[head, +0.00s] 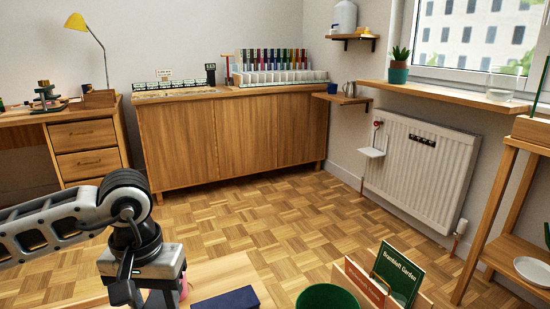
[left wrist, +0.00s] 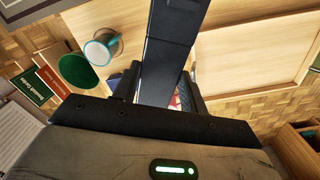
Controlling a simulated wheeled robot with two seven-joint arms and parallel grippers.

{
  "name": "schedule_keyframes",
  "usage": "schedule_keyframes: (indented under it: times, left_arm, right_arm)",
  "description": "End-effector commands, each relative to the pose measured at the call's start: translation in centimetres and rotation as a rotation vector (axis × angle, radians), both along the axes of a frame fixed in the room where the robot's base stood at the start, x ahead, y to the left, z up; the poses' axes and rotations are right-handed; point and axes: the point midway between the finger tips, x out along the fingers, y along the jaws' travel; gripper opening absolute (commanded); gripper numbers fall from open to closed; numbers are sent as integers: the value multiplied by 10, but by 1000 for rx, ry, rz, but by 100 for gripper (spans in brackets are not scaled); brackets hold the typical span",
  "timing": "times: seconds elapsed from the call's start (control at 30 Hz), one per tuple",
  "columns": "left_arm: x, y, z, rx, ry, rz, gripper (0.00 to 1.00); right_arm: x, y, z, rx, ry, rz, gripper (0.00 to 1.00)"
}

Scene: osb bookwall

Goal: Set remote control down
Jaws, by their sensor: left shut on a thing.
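My left gripper (head: 150,296) hangs over the wooden table (head: 235,268) at the bottom of the head view, its fingertips near the picture's lower edge. In the left wrist view, a long black bar with a seam across it, apparently the remote control (left wrist: 172,45), runs from the jaws of my left gripper (left wrist: 160,88) to the top edge. My left gripper is shut on it. Its face with buttons is not visible, and I cannot tell whether it touches the table. My right gripper is in neither view.
A dark blue box (head: 228,298), a green pot (head: 327,297) and a wooden holder with books (head: 365,284) stand on the table. The left wrist view also shows a teal-rimmed white mug (left wrist: 103,48). Bare table shows around the mug and right of the bar.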

Motion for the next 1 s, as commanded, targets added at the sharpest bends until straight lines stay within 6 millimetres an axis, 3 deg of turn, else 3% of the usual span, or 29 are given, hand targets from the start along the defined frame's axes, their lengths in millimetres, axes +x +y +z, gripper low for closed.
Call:
schedule_keyframes:
  times: [0.03,0.27,0.7,0.83,1.0]
  left_arm:
    - [-1,0,14,0,0,1,1]
    - [-5,0,51,0,0,2,1]
    - [-19,0,172,0,0,3,1]
    - [-23,0,196,0,0,3,1]
    - [-25,0,210,0,0,4,1]
  right_arm:
    - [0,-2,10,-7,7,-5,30]
    - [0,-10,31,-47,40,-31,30]
    - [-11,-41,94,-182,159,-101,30]
    - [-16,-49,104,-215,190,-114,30]
    - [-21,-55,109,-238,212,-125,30]
